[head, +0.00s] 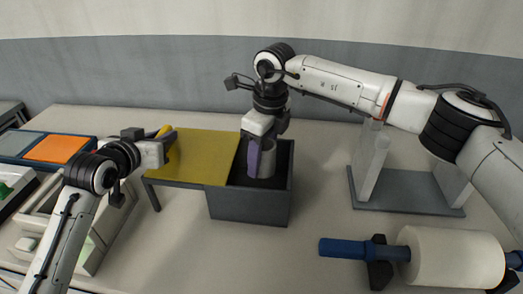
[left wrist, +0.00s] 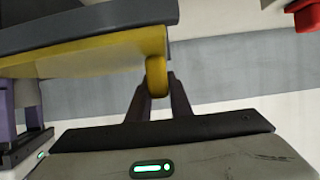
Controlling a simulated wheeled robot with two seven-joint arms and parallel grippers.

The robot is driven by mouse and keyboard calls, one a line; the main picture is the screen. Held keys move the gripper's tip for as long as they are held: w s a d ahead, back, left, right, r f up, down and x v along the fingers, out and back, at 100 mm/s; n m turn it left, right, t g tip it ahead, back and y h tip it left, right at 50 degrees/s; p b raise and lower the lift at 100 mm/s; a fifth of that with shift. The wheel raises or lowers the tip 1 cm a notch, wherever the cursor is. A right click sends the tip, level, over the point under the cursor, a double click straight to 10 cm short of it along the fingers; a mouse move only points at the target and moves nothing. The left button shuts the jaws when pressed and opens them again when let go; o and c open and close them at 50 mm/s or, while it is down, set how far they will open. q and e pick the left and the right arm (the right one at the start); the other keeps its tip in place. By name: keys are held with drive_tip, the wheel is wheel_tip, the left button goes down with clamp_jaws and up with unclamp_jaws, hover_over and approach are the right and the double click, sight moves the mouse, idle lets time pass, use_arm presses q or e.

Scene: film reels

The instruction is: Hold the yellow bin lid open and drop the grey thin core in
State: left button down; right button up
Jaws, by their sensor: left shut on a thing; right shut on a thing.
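The dark grey bin (head: 250,207) stands mid-table with its top open at the right. Its yellow lid (head: 205,150) lies roughly level to the left of the opening. My left gripper (head: 168,146) is shut on the lid's yellow handle (head: 164,131); in the left wrist view the handle (left wrist: 157,76) sits between the two fingertips. My right gripper (head: 256,158) points down into the bin opening and is shut on the grey core (head: 268,161), a thin upright cylinder. The core's lower end is at the opening; its exact depth is hard to tell.
A white roll on a blue spindle (head: 343,248) lies at front right. A grey stand with pale upright plates (head: 410,204) is behind it. An orange and blue tray (head: 62,149) and a beige machine are at left. Table between bin and stand is clear.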

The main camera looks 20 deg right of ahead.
use_arm(q)
drive_tip(key=shift+a+f, duration=0.1)
use_arm(e)
drive_tip(key=o, duration=1.1)
drive_tip(key=shift+s+d+r, duration=0.2)
drive_tip(key=shift+d+r, duration=0.25)
drive_tip(key=shift+r, duration=1.05)
drive_tip(key=shift+s+d+r, duration=0.2)
drive_tip(key=shift+d+r, duration=0.3)
drive_tip(key=shift+r, duration=1.05)
drive_tip(key=shift+s+d+r, duration=0.2)
drive_tip(key=shift+d+r, duration=0.25)
drive_tip(key=shift+r, duration=1.05)
drive_tip(key=s+d, duration=0.1)
drive_tip(key=d, duration=0.2)
drive_tip(key=s+d, duration=0.1)
drive_tip(key=d, duration=0.2)
drive_tip(key=s+d, duration=0.1)
drive_tip(key=d, duration=0.2)
drive_tip(key=shift+s+d, duration=0.15)
drive_tip(key=shift+s, duration=0.25)
